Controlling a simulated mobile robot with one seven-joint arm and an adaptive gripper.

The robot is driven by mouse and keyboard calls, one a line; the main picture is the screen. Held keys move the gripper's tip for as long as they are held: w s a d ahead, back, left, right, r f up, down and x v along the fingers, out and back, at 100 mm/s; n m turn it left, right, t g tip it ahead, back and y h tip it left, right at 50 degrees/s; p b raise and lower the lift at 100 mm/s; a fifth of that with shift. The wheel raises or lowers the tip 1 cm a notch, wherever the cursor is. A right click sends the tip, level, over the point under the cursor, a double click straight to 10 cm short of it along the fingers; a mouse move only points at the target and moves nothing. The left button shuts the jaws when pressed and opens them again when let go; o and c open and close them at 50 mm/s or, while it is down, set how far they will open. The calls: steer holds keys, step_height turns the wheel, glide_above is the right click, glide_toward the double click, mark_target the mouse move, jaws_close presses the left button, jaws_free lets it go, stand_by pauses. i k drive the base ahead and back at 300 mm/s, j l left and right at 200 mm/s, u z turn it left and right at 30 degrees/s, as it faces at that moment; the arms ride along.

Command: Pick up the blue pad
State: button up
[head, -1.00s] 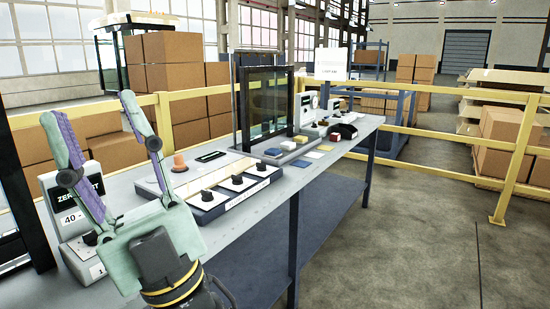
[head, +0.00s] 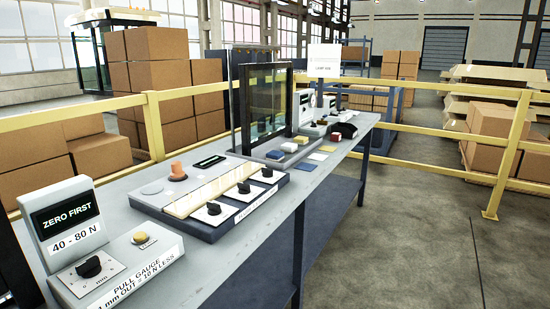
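A small blue pad (head: 275,154) sits at the near end of a low dark tray, in front of the dark glass panel (head: 266,103) on the long grey bench (head: 225,250). My gripper is out of view.
A pull gauge (head: 135,260) with a "ZERO FIRST" sign (head: 68,215) stands at the near left. A yellow rail (head: 155,125) runs behind the bench. Open floor (head: 420,240) is at right.

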mark_target(273, 156)
steer(key=i+l, duration=0.4)
steer(key=i+l+u, duration=0.1)
steer(key=i+l, duration=0.25)
steer(key=l, duration=0.2)
steer(key=i+l, duration=0.4)
steer(key=i+l+u, duration=0.1)
steer(key=i, duration=0.35)
steer(key=i+l, duration=0.3)
steer(key=i, duration=0.15)
steer(key=u, duration=0.05)
